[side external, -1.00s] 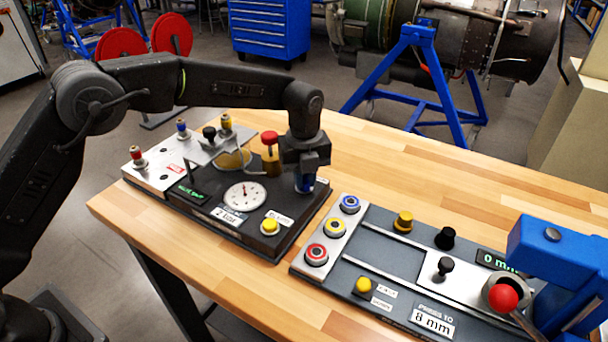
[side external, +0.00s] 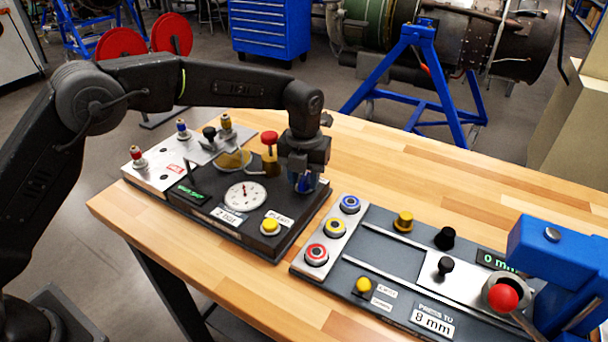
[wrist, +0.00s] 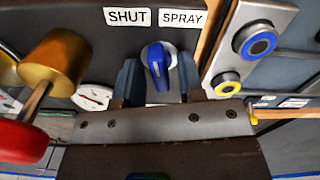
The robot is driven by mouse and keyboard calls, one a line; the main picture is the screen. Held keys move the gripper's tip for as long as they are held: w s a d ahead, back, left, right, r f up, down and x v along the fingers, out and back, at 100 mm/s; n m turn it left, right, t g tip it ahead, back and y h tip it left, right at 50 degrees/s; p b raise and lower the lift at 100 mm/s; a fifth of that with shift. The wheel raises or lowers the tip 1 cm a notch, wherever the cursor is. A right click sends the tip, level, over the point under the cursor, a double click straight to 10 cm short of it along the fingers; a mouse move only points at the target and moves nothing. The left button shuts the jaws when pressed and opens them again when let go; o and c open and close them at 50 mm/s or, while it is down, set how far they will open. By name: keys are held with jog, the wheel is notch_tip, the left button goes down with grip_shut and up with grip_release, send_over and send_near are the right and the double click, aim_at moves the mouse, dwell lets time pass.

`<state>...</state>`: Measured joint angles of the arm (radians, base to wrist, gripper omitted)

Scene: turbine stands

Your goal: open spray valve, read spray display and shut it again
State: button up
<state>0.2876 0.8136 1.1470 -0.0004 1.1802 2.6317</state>
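The blue spray valve lever (wrist: 158,62) sits on a round white base in the wrist view, just below the SHUT and SPRAY labels (wrist: 155,18). It points down in that picture, toward my gripper. My gripper (wrist: 158,75) has one finger on each side of the lever, apart, with narrow gaps visible. In the side view my gripper (side external: 306,185) points down at the right end of the dark panel (side external: 280,235), and the blue valve is mostly hidden by it. A small green-lit display (side external: 190,192) is on the panel's left; its text is too small to read.
A red-topped brass knob (side external: 270,145) stands close left of my gripper. A dial gauge (side external: 245,195) and yellow button (side external: 270,227) are in front. A second panel (side external: 390,230) with coloured buttons lies right. Bare wooden tabletop (side external: 400,160) is behind.

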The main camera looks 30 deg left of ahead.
aim_at(304, 177)
jog(key=shift+o, duration=1.4)
jog(key=shift+r, duration=2.5)
jog(key=shift+c, duration=0.2)
